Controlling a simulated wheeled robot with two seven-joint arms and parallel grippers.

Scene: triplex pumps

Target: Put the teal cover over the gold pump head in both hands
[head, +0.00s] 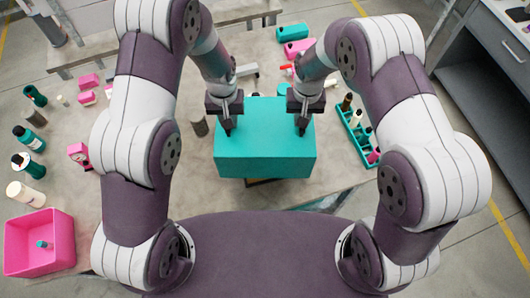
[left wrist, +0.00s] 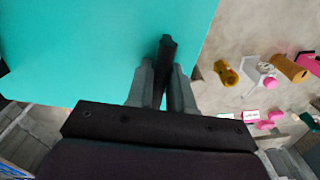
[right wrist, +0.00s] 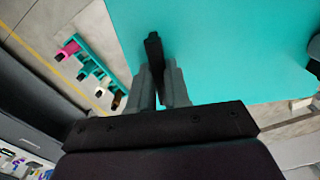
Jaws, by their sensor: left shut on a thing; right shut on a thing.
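The teal cover (head: 265,150) is a large box held level in front of me above the table. My left gripper (head: 228,130) is shut on its left part, and my right gripper (head: 301,128) is shut on its right part. In the left wrist view the cover (left wrist: 90,50) fills the upper left, with the shut fingers on a dark upright piece. The right wrist view shows the cover (right wrist: 220,50) in the same way. I cannot make out the gold pump head for sure. Gold parts (left wrist: 226,72) stand beside the cover in the left wrist view. The space beneath the cover is hidden.
A pink bin (head: 40,243) stands at the front left, with several bottles (head: 28,138) behind it. A teal rack (head: 357,137) with small parts is right of the cover. A teal and pink block (head: 292,33) lies at the back. Small pink parts (head: 88,81) lie back left.

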